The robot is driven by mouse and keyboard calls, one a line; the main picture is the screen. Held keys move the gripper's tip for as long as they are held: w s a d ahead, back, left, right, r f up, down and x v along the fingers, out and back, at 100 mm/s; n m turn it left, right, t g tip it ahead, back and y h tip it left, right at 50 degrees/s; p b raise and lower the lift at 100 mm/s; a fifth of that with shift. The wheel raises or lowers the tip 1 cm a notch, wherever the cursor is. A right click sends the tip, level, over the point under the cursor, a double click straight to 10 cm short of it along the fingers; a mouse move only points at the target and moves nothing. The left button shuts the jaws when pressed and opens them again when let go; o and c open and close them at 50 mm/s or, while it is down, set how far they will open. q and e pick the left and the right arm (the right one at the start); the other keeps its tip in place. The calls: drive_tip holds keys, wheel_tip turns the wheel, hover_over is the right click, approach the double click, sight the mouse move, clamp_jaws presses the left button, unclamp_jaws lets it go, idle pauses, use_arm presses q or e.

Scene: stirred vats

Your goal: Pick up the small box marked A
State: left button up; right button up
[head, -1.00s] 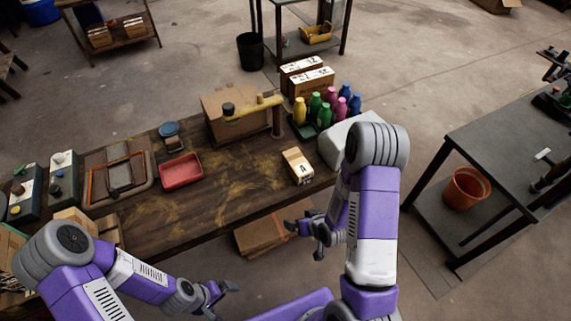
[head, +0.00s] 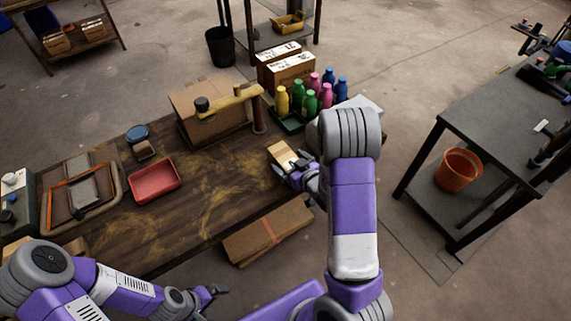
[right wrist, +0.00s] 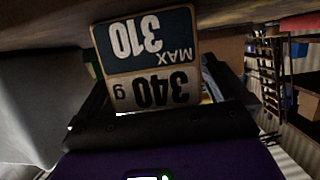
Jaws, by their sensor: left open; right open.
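The small box marked A (head: 280,153) is light tan and sits near the right end of the wooden table (head: 225,195); its letter is now hidden. My right gripper (head: 296,167) is open at the near end of the box, with its fingers overlapping it in the head view. I cannot tell whether they touch it. In the right wrist view, a panel (right wrist: 147,60) with upside-down "MAX 310" and "340 g" stands just beyond the gripper. I cannot tell whether it belongs to the box. My left gripper (head: 213,292) is open and empty, low in front of the table.
Several coloured bottles (head: 310,100) stand in a green tray behind the box. A red tray (head: 154,182) lies farther left. Bare tabletop lies between the red tray and the box.

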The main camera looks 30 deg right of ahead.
drive_tip(key=shift+w+f, duration=0.15)
drive_tip(key=shift+w, duration=0.3)
drive_tip(key=shift+c, duration=0.3)
drive_tip(key=c, duration=1.2)
drive_tip(key=shift+c, duration=0.4)
